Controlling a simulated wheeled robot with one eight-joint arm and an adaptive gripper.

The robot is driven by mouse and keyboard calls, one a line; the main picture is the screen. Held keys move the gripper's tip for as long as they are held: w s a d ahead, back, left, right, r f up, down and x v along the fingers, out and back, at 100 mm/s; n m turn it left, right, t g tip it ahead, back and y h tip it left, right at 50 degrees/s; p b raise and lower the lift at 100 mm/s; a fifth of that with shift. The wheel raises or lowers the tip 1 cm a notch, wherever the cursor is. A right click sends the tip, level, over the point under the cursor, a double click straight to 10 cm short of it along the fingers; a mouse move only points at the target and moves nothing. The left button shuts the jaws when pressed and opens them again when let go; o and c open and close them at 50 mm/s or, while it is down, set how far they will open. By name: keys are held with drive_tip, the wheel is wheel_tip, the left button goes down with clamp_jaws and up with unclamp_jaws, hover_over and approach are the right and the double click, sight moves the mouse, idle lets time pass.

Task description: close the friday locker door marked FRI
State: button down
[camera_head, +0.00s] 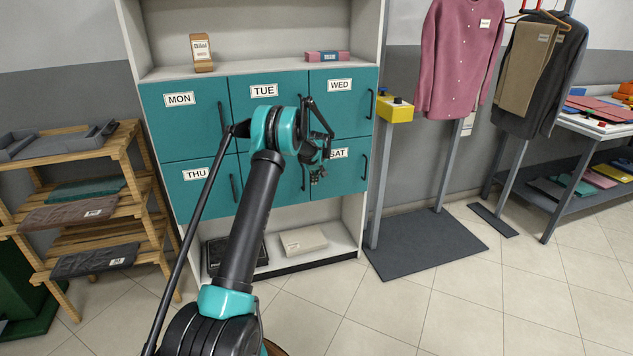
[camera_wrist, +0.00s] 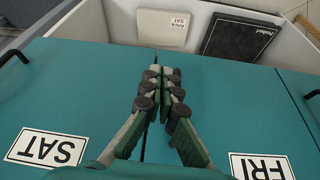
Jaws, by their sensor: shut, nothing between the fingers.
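The FRI locker door (camera_head: 290,185) is the teal middle door of the lower row. In the head view my arm hides its label and much of its face. In the wrist view, which is upside down, the FRI label (camera_wrist: 262,167) shows on the right. The FRI door looks about flush with the SAT door (camera_wrist: 75,95) beside it, with a dark seam between them. My gripper (camera_head: 318,180) is shut and empty. In the wrist view its fingertips (camera_wrist: 161,72) lie over that seam near the doors' lower edge; contact cannot be told.
The MON (camera_head: 180,120), TUE (camera_head: 262,110), WED (camera_head: 340,105) and THU (camera_head: 195,190) doors look shut. An open shelf below holds a pale folded item (camera_head: 303,241) and a dark box. A wooden rack (camera_head: 130,160) stands left. The floor at front right is clear.

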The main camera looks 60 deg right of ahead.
drive_tip(key=v, duration=0.9)
drive_tip(key=shift+d+r, duration=0.1)
drive_tip(key=w+a+r+n, duration=0.15)
drive_tip(key=w+a, duration=0.35)
drive_tip(key=a, duration=0.5)
drive_tip(key=w+a+r+y, duration=0.1)
drive_tip(key=w+a+r, duration=0.2)
drive_tip(key=w+a, duration=0.5)
drive_tip(key=w+a+r+n, duration=0.1)
drive_tip(key=w+a+r, duration=0.15)
drive_tip(key=a, duration=0.95)
drive_tip(key=a+r+n, duration=0.1)
drive_tip(key=a+n, duration=0.1)
drive_tip(key=a, duration=2)
drive_tip(key=s+a+f+n+t+y, duration=0.1)
drive_tip(key=s+a, duration=0.2)
drive_tip(key=a, duration=0.4)
drive_tip(key=s+a+n, duration=0.1)
drive_tip(key=s+a, duration=0.2)
drive_tip(key=a, duration=0.5)
drive_tip(key=s+a+f+n, duration=0.1)
drive_tip(key=s+a+f, duration=0.2)
drive_tip(key=s+a, duration=0.3)
drive_tip(key=s+a+f+n+y, duration=0.1)
drive_tip(key=s+a+f, duration=0.2)
drive_tip(key=s+a, duration=0.4)
drive_tip(key=shift+s+f, duration=0.15)
drive_tip(key=shift+s, duration=0.7)
